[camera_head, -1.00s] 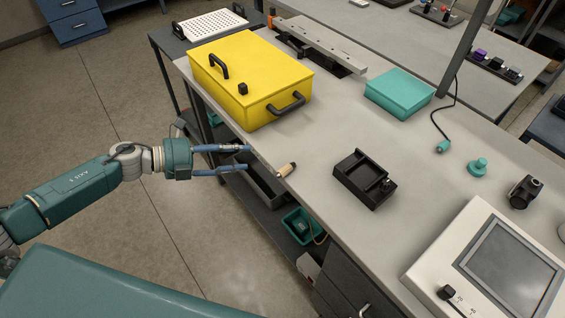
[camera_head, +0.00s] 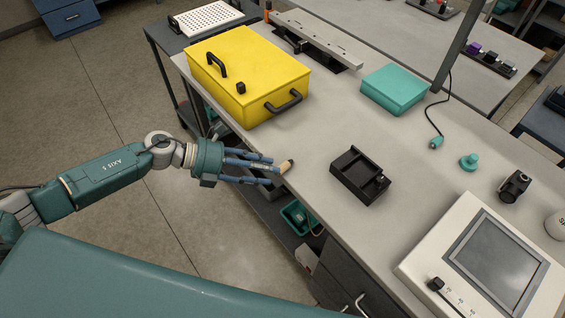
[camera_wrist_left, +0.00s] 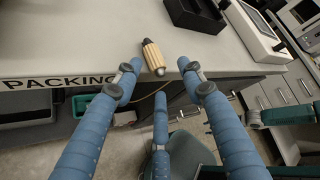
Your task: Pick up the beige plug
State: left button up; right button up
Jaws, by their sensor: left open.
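The beige plug (camera_head: 286,166) is a small ribbed cylinder with a dark end, lying at the front edge of the grey workbench. It also shows in the left wrist view (camera_wrist_left: 153,57), lying on the bench top just beyond my fingertips. My left gripper (camera_head: 276,170) has blue fingers and is at the bench edge, with its fingertips close to the plug. In the left wrist view the open fingers (camera_wrist_left: 158,75) stand apart on either side of the plug's near end. I cannot tell if any finger touches it. My right gripper is not in view.
A yellow case (camera_head: 240,82) with black handles stands behind the plug. A black tray (camera_head: 359,177) lies to its right. A teal box (camera_head: 394,90), a teal knob (camera_head: 468,162) and a white screen unit (camera_head: 487,265) are further right. Bench top around the plug is clear.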

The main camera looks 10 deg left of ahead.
pick_arm(q)
jog(key=shift+w+d+f, duration=0.25)
jog(key=shift+d+f, duration=0.1)
jog(key=shift+d, duration=0.15)
jog(key=shift+s, duration=0.1)
grip_shut()
